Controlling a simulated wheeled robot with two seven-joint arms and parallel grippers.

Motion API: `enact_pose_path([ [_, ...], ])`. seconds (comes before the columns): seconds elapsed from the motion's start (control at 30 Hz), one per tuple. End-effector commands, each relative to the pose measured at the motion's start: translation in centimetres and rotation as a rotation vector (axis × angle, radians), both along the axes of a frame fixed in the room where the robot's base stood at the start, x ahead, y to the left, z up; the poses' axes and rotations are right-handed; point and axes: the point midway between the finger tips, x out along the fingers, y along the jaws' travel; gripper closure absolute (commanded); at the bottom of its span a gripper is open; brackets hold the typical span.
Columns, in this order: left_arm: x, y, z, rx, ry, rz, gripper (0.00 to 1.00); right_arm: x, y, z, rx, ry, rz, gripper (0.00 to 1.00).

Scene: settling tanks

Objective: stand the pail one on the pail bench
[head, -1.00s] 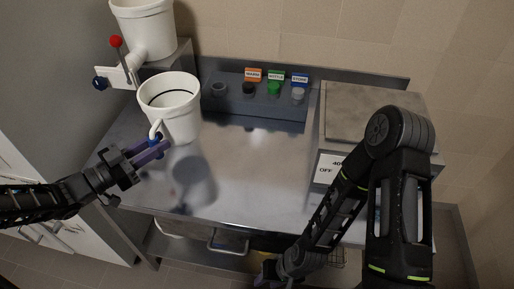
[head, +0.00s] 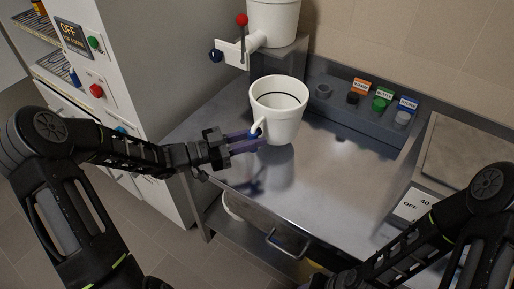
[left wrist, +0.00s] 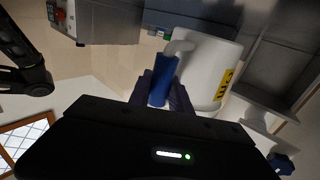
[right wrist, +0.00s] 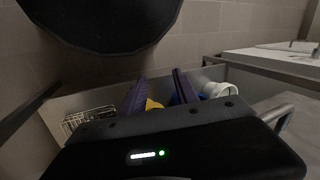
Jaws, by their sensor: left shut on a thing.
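A white pail (head: 283,122) with a side handle is held above the steel worktop (head: 325,178), with its dark shadow below. My left gripper (head: 262,141) is shut on its handle, at a blue grip. In the left wrist view the pail (left wrist: 205,65) appears tilted and shows a yellow label, with the blue grip (left wrist: 163,80) between my fingers. I cannot tell from the label whether it is pail one, or whether this worktop is the pail bench. My right gripper (right wrist: 160,84) is open and empty in the right wrist view.
A white vessel (head: 272,22) with a red-knobbed lever stands behind the pail. A grey rack (head: 345,103) with coloured labels lines the back. A cabinet (head: 150,75) stands left. The middle worktop is clear.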

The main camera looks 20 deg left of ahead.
Motion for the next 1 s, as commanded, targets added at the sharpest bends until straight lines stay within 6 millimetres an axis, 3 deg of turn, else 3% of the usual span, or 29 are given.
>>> enact_pose_path([
  [0.37,0.0,0.0,-0.6,0.000,-0.002,-0.001,1.00,0.0,0.0,0.0,0.000,0.000,0.000,0.64],
  [0.7,0.0,0.0,-4.4,0.000,-0.002,0.000,1.00,0.0,0.0,0.3,0.000,0.000,0.000,0.64],
  [1.0,0.0,0.0,-4.6,0.001,-0.003,-0.001,1.00,0.0,0.0,0.0,0.000,0.000,0.000,0.64],
])
